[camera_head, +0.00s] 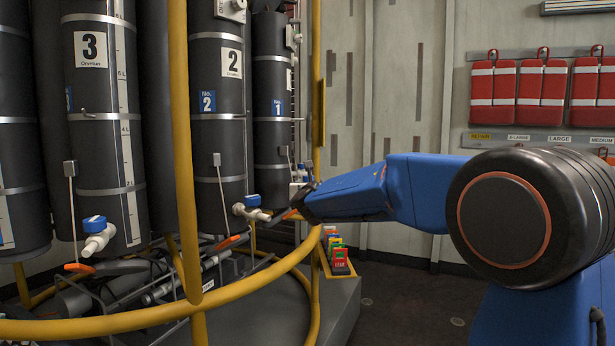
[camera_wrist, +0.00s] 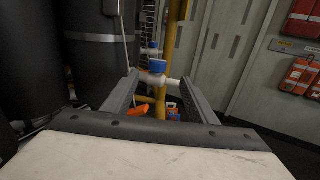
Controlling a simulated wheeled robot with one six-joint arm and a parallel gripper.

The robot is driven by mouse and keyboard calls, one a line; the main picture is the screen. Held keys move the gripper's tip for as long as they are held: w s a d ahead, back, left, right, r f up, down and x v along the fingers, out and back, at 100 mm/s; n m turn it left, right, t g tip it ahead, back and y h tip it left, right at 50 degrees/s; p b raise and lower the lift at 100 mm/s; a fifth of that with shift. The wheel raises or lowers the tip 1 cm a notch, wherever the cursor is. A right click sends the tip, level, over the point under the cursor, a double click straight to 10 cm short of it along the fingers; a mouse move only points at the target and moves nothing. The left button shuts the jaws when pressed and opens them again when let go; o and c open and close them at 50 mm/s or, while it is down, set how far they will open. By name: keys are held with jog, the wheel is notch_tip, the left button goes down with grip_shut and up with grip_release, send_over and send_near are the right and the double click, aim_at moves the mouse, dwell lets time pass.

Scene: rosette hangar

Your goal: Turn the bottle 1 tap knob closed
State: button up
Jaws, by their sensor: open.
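Bottle 2's tap has a blue knob (camera_head: 252,201). My gripper (camera_wrist: 160,80) is open and empty. In the wrist view, a blue tap knob (camera_wrist: 157,67) on a white spout shows between the fingertips; contact cannot be told. A smaller blue knob (camera_wrist: 152,48) shows behind it. I cannot tell for sure which bottle the nearer knob belongs to.
A yellow rail (camera_head: 240,297) curves in front of the bottles, with yellow posts (camera_head: 183,150). Bottle 3 (camera_head: 92,120) has its own blue-knobbed tap (camera_head: 95,223). Orange handles (camera_head: 228,243) sit below. Red packs (camera_head: 493,95) hang on the right wall. The floor (camera_head: 405,300) beyond my arm is clear.

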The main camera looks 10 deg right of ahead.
jog(key=w+d, duration=0.2)
jog(key=w, duration=1.5)
jog(key=shift+w+d, duration=0.25)
jog(key=shift+d, duration=0.05)
jog(key=c, duration=1.1)
